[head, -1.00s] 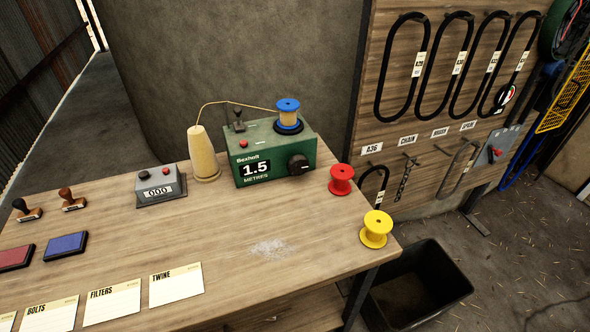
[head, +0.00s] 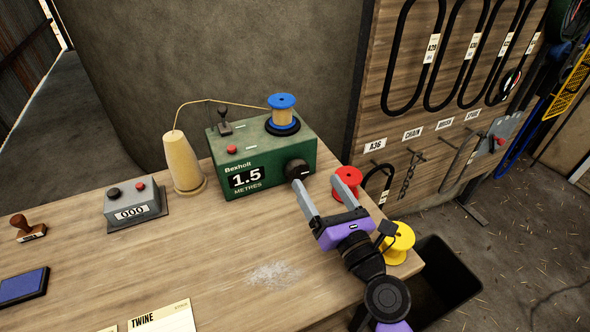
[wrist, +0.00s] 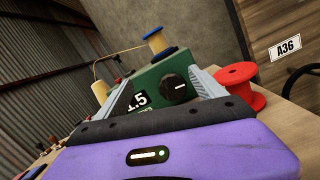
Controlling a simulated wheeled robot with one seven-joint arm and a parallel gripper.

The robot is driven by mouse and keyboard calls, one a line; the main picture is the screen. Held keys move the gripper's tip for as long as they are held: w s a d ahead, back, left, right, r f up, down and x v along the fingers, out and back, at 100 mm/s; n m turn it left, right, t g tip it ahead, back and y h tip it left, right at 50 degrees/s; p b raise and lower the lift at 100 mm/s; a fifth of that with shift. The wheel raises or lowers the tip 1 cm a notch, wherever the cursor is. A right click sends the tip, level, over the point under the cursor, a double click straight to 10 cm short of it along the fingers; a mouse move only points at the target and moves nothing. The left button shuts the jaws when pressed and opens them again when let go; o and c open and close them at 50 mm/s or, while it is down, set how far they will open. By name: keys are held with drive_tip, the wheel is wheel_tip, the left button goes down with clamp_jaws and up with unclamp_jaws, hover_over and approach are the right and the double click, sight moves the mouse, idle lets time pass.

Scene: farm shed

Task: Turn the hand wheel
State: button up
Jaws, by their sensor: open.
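The green machine (head: 264,158) on the bench shows 1.5 metres on its front. Its black round knob (head: 297,169), with a white mark, is on the right of the front face; it also shows in the wrist view (wrist: 179,89). No other hand wheel is clear to me. My gripper (head: 319,183) is open and empty, its two grey fingers pointing at the machine's front right. In the wrist view my gripper (wrist: 160,93) has the knob and part of the display between its fingers. In the head view the left fingertip is close to the knob; I cannot tell if they touch.
A red spool (head: 346,181) stands close by the right finger. A yellow spool (head: 396,240) is behind my wrist at the bench edge. A twine cone (head: 182,163) and a grey counter (head: 133,204) stand left.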

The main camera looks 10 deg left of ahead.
sight(299, 173)
drive_tip(key=f+n, duration=0.1)
drive_tip(key=w+f+n, duration=0.1)
drive_tip(key=f, duration=0.1)
drive_tip(key=a+f+n+g+h, duration=0.1)
drive_tip(key=n, duration=0.1)
drive_tip(key=shift+w+f, duration=0.15)
drive_tip(key=shift+f, duration=0.1)
drive_tip(key=shift+f+n, duration=0.1)
drive_tip(key=shift+n, duration=0.5)
drive_tip(key=shift+w+a, duration=0.3)
drive_tip(key=shift+w, duration=0.1)
drive_tip(key=shift+x, duration=3.4)
drive_tip(key=c, duration=1.4)
